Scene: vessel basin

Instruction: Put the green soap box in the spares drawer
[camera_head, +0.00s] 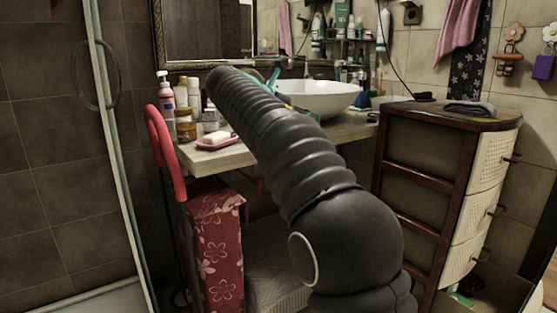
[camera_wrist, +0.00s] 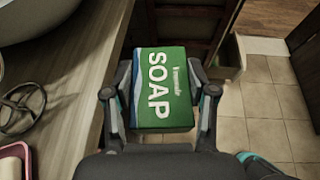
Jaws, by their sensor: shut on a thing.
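The green soap box (camera_wrist: 162,88), with white "SOAP" lettering, is held between the two fingers of my gripper (camera_wrist: 160,93) in the wrist view. The fingers press on its two sides. In the head view my arm covers the middle, and I cannot make out the soap box there. A drawer (camera_head: 484,297) at the bottom of the dark wood chest (camera_head: 424,168) stands open at the lower right, with something green and white inside. It may be the spares drawer; I can read no label. A pale open edge beside the chest also shows in the wrist view (camera_wrist: 237,56).
The counter (camera_head: 236,158) holds a white basin (camera_head: 325,97), bottles, a jar (camera_head: 185,130) and a pink soap dish (camera_head: 216,144). Tiled floor (camera_wrist: 262,115) is clear to the right in the wrist view.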

